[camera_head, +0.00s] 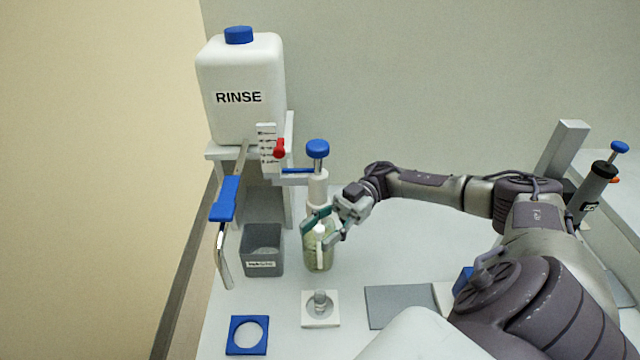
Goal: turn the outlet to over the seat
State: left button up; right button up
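A metal outlet pipe with a blue grip (224,199) comes from under the RINSE tank. Its bent lower end hangs left of the grey box. A white square seat (333,319) with a small clear piece standing in its round middle lies in front of the bottle. A blue square with a round opening (233,347) lies left of it; I cannot tell which is meant. My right gripper (316,238) is at the greenish bottle (318,262), its fingers spread either side of a white upright part; contact is unclear. My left gripper is not seen.
The RINSE tank (240,120) stands on a white stand with a red tap knob (280,148). A blue-knobbed pump (317,150) rises over the bottle. A grey open box (262,266) stands left of the bottle. A grey plate (400,306) lies right.

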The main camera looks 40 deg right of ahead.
jog(key=d, duration=0.7)
jog(key=shift+w+d, duration=0.25)
jog(key=shift+w, duration=0.1)
dwell(0.6)
